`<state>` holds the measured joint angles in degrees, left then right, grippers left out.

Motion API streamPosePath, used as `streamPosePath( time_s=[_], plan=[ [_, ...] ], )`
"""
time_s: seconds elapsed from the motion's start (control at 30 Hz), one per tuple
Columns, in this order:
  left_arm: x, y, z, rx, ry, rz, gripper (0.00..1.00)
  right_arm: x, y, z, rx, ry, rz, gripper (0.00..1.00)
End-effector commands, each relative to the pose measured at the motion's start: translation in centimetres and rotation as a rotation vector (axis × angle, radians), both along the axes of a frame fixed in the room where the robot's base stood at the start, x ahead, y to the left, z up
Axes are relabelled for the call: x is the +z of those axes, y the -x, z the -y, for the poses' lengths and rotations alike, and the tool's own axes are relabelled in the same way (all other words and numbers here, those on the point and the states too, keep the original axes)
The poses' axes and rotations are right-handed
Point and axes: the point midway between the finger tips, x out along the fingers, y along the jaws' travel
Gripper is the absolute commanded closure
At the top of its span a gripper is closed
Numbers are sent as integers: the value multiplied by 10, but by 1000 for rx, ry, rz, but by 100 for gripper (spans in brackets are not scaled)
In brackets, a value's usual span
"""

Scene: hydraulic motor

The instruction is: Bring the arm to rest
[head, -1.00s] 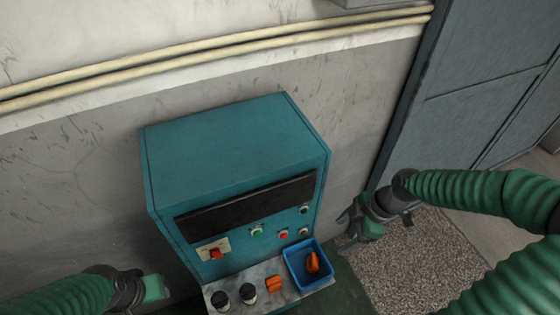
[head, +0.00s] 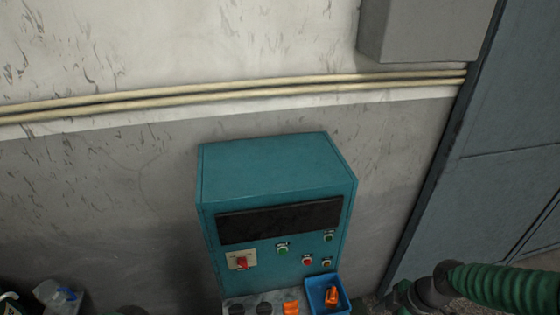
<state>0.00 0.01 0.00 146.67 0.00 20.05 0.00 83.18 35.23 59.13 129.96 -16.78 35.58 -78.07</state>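My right arm, in a green ribbed sleeve, comes in at the lower right of the head view. My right gripper (head: 402,297) is at the bottom edge, to the right of the blue bin, and partly cut off; its fingers cannot be made out. Of my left arm only a dark bit may show at the bottom edge, and the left gripper is out of view. A teal control cabinet (head: 275,170) stands against the wall, with a red switch (head: 241,262) and several buttons on its front.
A grey ledge at the cabinet's foot holds dark round items (head: 264,308), an orange part (head: 290,307) and a blue bin (head: 344,304) with an orange part (head: 332,295) inside. Pipes (head: 230,92) run along the wall. A grey box (head: 425,30) hangs above. Clutter (head: 60,297) lies at lower left.

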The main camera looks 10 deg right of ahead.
Motion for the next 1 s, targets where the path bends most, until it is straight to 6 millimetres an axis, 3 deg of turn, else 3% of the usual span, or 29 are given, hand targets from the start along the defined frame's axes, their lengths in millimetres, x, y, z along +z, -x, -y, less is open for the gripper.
streamPosePath(
  time_s=[0.03,0.27,0.47,0.57,0.7,0.83,1.0],
  plan=[
    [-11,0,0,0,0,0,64,-13,2,-4,-10,9,-19,28],
    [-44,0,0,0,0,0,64,-57,14,-21,-126,64,-126,28],
    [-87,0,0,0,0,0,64,-104,24,-35,-304,153,-203,28],
    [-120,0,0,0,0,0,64,-134,25,-42,-440,209,-216,28],
    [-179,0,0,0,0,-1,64,-175,20,-58,-717,252,-168,28],
    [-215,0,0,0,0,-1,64,-191,13,-77,-956,194,-104,28],
    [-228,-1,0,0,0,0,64,-191,10,-91,-1108,116,-77,28]
  ],
)
